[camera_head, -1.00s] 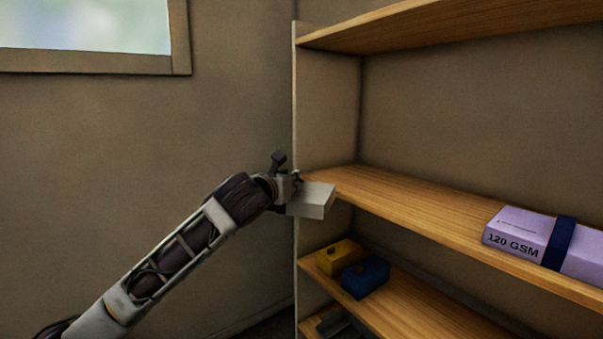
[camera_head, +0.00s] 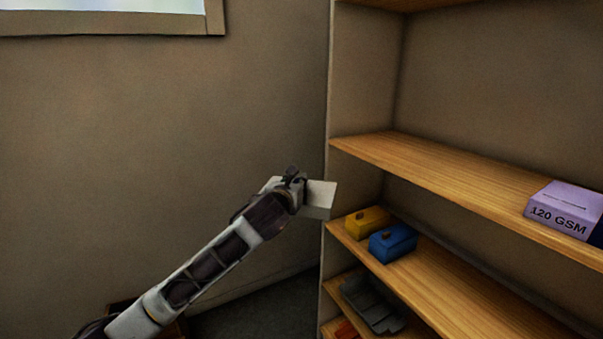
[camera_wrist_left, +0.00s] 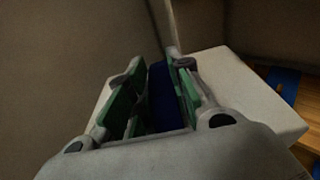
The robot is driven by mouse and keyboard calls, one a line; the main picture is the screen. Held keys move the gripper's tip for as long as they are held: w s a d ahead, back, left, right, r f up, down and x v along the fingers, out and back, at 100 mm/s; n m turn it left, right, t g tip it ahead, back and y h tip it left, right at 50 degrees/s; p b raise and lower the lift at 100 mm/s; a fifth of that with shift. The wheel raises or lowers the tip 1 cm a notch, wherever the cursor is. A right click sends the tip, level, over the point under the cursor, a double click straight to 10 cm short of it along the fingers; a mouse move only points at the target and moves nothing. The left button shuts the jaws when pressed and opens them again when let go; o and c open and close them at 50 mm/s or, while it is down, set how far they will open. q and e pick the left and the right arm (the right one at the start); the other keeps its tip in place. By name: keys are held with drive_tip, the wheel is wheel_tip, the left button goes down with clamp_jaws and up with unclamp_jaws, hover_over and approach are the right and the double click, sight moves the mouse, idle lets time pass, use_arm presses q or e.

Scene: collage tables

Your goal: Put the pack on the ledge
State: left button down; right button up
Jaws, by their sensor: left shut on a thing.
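My left gripper (camera_head: 296,182) is shut on a pale grey-white pack (camera_head: 320,196), a flat box. In the left wrist view the fingers (camera_wrist_left: 156,70) pinch a dark blue band on the pack (camera_wrist_left: 235,88). The pack is in the air beside the shelf unit's left upright, in the picture below the middle board (camera_head: 440,173) and above the left end of the lower board (camera_head: 425,270). I cannot tell whether it touches the upright. Which board is the ledge is not marked. My right gripper is out of view.
A lilac "120 GSM" pack (camera_head: 562,207) lies on the middle board at right; the board's left part is bare. A yellow box (camera_head: 366,220) and a blue box (camera_head: 393,242) stand on the lower board's left end. A grey tray (camera_head: 372,303) sits beneath.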

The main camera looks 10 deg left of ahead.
use_arm(q)
drive_tip(key=s+a+f+n+y, duration=0.1)
drive_tip(key=s+a+f, duration=0.25)
drive_tip(key=f, duration=0.55)
drive_tip(key=s+a+f+y, duration=0.1)
drive_tip(key=s+a+f, duration=0.25)
drive_tip(key=f, duration=0.65)
drive_tip(key=s+a+f, duration=0.1)
drive_tip(key=s+f, duration=0.6)
drive_tip(key=f, duration=0.1)
drive_tip(key=s+a+f, duration=0.2)
drive_tip(key=s+f, duration=0.6)
drive_tip(key=shift+s+a+f+h, duration=0.15)
drive_tip(key=shift+a+f+h, duration=0.05)
drive_tip(key=shift+a+h, duration=0.1)
